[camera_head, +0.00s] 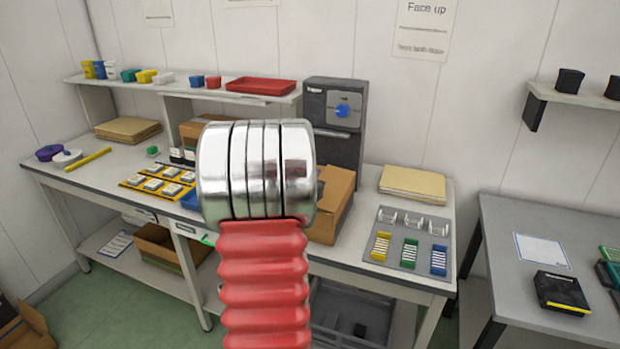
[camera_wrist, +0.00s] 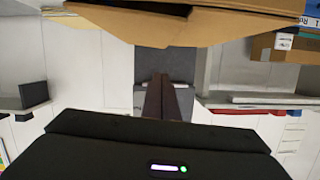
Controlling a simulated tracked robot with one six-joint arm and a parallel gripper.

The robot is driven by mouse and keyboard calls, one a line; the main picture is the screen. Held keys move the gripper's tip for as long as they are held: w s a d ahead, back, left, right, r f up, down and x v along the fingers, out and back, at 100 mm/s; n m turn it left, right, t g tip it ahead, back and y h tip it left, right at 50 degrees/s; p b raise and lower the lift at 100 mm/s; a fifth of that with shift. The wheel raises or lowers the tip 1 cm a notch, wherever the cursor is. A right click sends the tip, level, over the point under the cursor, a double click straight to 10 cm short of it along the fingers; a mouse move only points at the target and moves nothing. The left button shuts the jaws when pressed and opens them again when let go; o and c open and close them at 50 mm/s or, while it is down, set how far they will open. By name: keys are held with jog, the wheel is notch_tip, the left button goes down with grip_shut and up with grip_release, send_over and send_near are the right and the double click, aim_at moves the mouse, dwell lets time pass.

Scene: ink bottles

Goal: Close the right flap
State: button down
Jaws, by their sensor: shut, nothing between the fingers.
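A brown cardboard box (camera_head: 337,208) stands on the long bench in the head view, just right of my arm, which hides its left part. I cannot tell which of its flaps stand open or shut there. In the wrist view, which looks upside down, a broad tan cardboard surface (camera_wrist: 185,22), seemingly part of the box, spans the top of the picture. My gripper (camera_wrist: 162,78) shows as two dark fingers pressed together with nothing between them. The fingertips point toward the cardboard; whether they touch it is unclear. In the head view my gripper is hidden behind my arm.
A dark machine with a blue knob (camera_head: 342,110) stands behind the box. Right of the box are a stack of tan sheets (camera_head: 412,184) and a grey tray (camera_head: 404,259) with coloured holders. A shelf above carries a red tray (camera_head: 261,86). Yellow-framed items (camera_head: 139,180) lie left.

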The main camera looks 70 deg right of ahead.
aim_at(331, 186)
jog(key=x, duration=0.4)
jog(key=shift+d+f, duration=0.1)
jog(key=shift+f, duration=0.1)
notch_tip(331, 186, down, 2)
jog(key=shift+w+f, duration=0.15)
jog(key=shift+f, duration=0.65)
jog(key=shift+f, duration=0.1)
